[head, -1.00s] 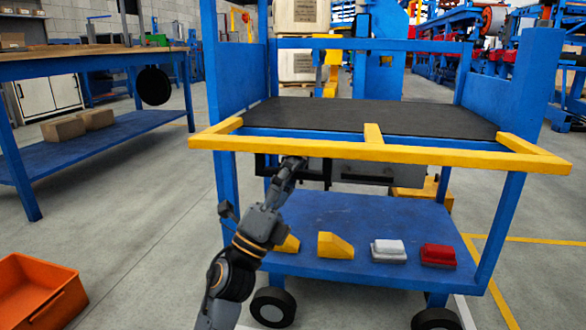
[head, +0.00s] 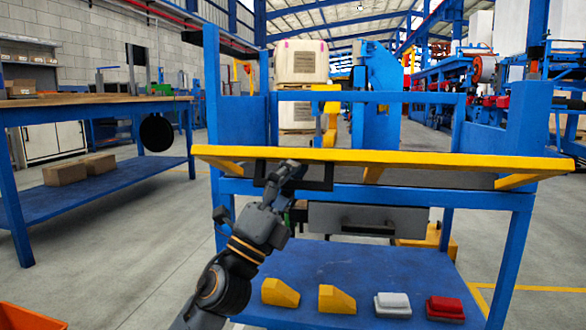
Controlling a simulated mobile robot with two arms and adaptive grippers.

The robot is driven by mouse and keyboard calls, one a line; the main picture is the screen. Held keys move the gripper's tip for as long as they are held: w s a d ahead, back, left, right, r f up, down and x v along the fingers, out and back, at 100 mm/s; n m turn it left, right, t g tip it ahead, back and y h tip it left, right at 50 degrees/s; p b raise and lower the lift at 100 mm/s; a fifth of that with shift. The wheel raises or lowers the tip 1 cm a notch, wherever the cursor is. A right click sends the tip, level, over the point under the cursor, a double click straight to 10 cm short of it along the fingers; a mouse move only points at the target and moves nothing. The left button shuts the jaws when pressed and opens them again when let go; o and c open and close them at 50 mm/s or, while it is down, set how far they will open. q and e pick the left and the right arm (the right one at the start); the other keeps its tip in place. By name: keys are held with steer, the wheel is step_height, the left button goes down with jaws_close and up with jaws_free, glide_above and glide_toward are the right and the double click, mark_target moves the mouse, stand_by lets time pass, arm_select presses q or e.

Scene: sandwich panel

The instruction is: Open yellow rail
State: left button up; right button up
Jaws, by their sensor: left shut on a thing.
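The yellow rail (head: 400,160) runs across the front of the blue cart (head: 520,230). Its short side arms slope down and back from the bar to the cart's frame, so the bar stands higher than their inner ends. A black handle (head: 318,176) hangs under the rail, left of the middle. My left gripper (head: 288,172) is shut on this handle from below and in front. Its fingertips are partly hidden against the dark handle. My right gripper is not in view.
A grey drawer (head: 368,219) with a black handle sits under the cart top. The lower shelf (head: 350,260) holds yellow wedges, a white block (head: 392,304) and a red block (head: 445,308). A workbench (head: 90,102) stands at left. Open floor lies between.

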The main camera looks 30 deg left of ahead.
arm_select(q)
steer(key=shift+s+r, duration=0.3)
steer(key=shift+r, duration=0.1)
steer(key=shift+f+b, duration=0.4)
steer(key=shift+f, duration=0.15)
steer(key=shift+w+f+b+v, duration=0.15)
steer(key=shift+b+v, duration=0.45)
steer(key=shift+v, duration=0.55)
steer(key=shift+w+f+b+v, duration=0.15)
steer(key=shift+b+v, duration=0.5)
steer(key=shift+v, duration=0.55)
steer(key=shift+w+f+b+v, duration=0.1)
steer(key=shift+w+b+v, duration=0.1)
steer(key=shift+b+v, duration=0.7)
steer(key=w+v, duration=0.1)
steer(key=v, duration=0.7)
steer(key=shift+s+a+f+p, duration=0.2)
steer(key=shift+a+f+p, duration=0.2)
steer(key=shift+f, duration=0.1)
